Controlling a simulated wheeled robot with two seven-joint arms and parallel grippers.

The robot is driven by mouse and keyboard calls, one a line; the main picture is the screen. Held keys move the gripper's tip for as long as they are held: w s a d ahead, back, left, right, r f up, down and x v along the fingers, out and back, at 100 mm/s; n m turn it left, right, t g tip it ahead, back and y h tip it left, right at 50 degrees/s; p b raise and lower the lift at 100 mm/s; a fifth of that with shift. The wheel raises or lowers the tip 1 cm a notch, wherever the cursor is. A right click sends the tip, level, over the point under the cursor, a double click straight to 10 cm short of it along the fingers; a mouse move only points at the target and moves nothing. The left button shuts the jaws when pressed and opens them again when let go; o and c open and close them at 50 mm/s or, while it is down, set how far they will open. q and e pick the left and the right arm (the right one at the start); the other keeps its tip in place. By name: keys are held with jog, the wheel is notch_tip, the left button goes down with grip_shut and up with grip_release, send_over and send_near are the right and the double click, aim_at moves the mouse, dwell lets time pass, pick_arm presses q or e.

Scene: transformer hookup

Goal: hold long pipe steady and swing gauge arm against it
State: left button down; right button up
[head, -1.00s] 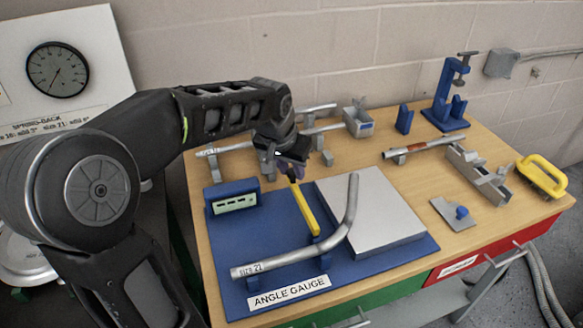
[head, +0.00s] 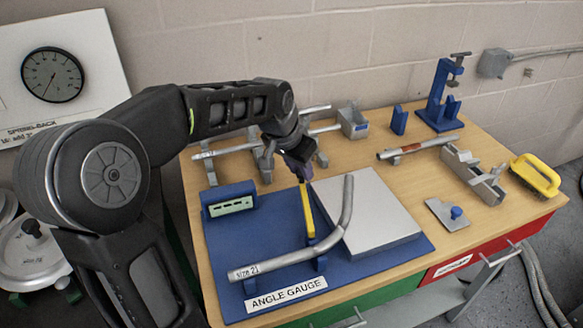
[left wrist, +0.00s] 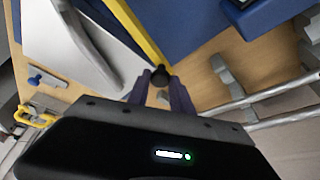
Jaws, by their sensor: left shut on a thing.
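The long bent pipe (head: 282,264), marked size 21, lies across the blue angle gauge board (head: 222,290). Its bent end rises at the right, beside the pale grey block (head: 375,215). The yellow gauge arm (head: 307,212) stands left of that bent end, with a gap between them at the top. My left gripper (head: 302,175) is at the arm's far end. In the left wrist view its fingers are shut on the dark knob (left wrist: 160,77) at the end of the yellow arm (left wrist: 135,32). My right gripper is not in view, and nothing visibly holds the pipe.
A blue display box (head: 229,200) stands on the board's left. Other pipes on supports (head: 225,152) lie behind my left gripper.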

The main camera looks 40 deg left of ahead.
pick_arm(q)
jog(key=w+d+m, duration=0.1)
jog(key=w+d+m+h, duration=0.1)
jog(key=d+m, duration=0.1)
jog(key=shift+w, duration=0.15)
jog(key=shift+w+d+m+g+h, duration=0.15)
jog(key=shift+w+d+m+h, duration=0.1)
jog(key=shift+d+m, duration=0.35)
jog(key=shift+w+d+m+g+h, duration=0.15)
jog(key=shift+w+d+m+h, duration=0.1)
jog(key=shift+d+m, duration=0.35)
jog(key=c, duration=1.1)
grip_release()
jog(key=shift+c, duration=0.2)
jog(key=shift+s+r, duration=0.1)
jog(key=shift+r, duration=0.05)
jog(key=v, duration=0.7)
jog(key=shift+r, duration=0.25)
jog(key=shift+a, duration=0.1)
